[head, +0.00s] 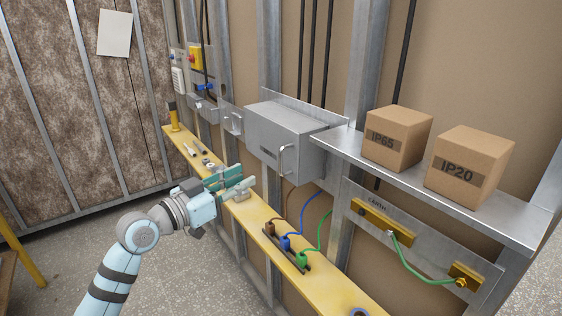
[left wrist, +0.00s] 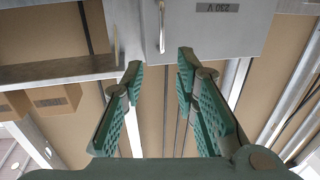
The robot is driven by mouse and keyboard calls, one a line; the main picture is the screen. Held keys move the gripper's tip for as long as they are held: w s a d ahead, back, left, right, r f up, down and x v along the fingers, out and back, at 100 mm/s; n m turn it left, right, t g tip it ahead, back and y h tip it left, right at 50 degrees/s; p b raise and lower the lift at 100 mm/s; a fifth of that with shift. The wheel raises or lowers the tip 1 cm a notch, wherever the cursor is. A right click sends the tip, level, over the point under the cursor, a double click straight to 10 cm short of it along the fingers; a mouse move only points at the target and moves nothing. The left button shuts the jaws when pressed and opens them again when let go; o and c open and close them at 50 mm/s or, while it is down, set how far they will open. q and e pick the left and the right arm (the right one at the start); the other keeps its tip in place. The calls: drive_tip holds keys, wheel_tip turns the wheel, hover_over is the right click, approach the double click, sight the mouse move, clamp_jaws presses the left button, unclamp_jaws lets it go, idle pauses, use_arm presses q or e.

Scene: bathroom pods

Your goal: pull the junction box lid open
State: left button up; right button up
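The grey junction box (head: 280,125) is mounted on the wall frame. Its front lid (head: 268,140) looks shut and carries a dark label and an upright bar handle (head: 288,160) near its right edge. In the left wrist view the lid (left wrist: 205,35) is at the top with an upside-down "230 V" label, and the handle (left wrist: 162,25) lies ahead between the lines of the fingers. My left gripper (head: 243,182) is open and empty, in front of and below the box, apart from the handle. Its teal fingers (left wrist: 160,62) are spread in the wrist view. My right gripper is not in view.
A yellow ledge (head: 253,215) with small tools and coloured cable connectors (head: 285,243) runs below the box. A metal shelf (head: 400,180) to its right holds cartons marked IP65 (head: 397,140) and IP20 (head: 468,168). The space directly before the lid looks clear.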

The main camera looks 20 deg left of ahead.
sight(280, 160)
use_arm(q)
drive_tip(key=p+x, duration=0.1)
drive_tip(key=x, duration=1.3)
drive_tip(key=shift+f, duration=0.15)
drive_tip(key=shift+a, duration=0.15)
drive_tip(key=shift+c, duration=0.5)
clamp_jaws()
